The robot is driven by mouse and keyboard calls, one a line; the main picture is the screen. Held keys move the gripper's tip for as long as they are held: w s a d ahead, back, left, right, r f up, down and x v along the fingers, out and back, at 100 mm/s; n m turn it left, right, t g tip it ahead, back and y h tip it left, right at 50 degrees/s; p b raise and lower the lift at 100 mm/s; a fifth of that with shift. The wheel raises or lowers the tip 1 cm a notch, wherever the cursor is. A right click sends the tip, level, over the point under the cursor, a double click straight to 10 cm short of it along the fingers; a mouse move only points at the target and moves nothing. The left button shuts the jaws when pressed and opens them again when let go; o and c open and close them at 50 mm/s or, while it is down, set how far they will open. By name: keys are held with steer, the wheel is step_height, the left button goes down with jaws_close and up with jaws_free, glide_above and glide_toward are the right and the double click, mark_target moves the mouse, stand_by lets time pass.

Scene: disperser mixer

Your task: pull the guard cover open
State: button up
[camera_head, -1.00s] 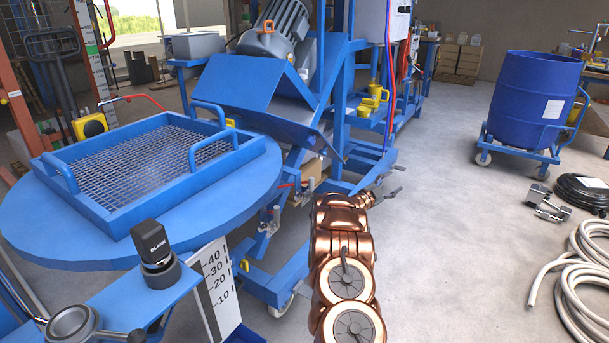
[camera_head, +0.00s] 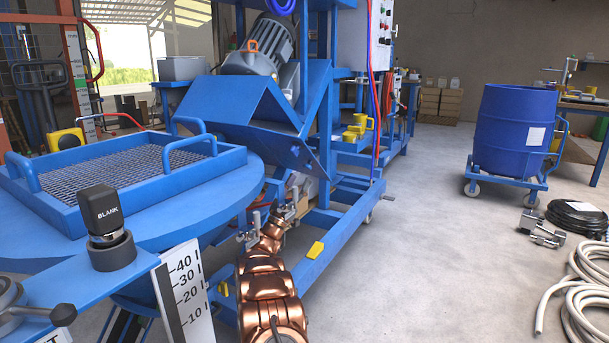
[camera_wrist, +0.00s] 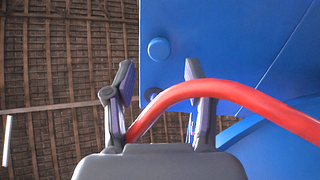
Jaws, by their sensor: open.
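A blue folded metal cover (camera_head: 245,105), which looks like the guard cover, sits on the machine frame below the grey motor. My gripper (camera_head: 287,203) is below this cover, beside the frame; its fingers are small there. In the wrist view my gripper (camera_wrist: 158,78) is open, with its two fingers apart. A curved red bar or hose (camera_wrist: 238,93) runs between the fingers and off to the right; whether it touches them, I cannot tell. A blue panel (camera_wrist: 220,45) with round bolt heads is beyond the fingertips.
A round blue lid (camera_head: 190,195) with a handled mesh box (camera_head: 110,165) is at the left. A blue drum (camera_head: 513,130) stands at the right. The floor between is mostly clear.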

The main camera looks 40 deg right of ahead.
mark_target(306, 168)
steer(key=shift+b+x, duration=0.75)
steer(key=shift+x, duration=1.85)
steer(key=shift+c, duration=0.2)
jaws_close()
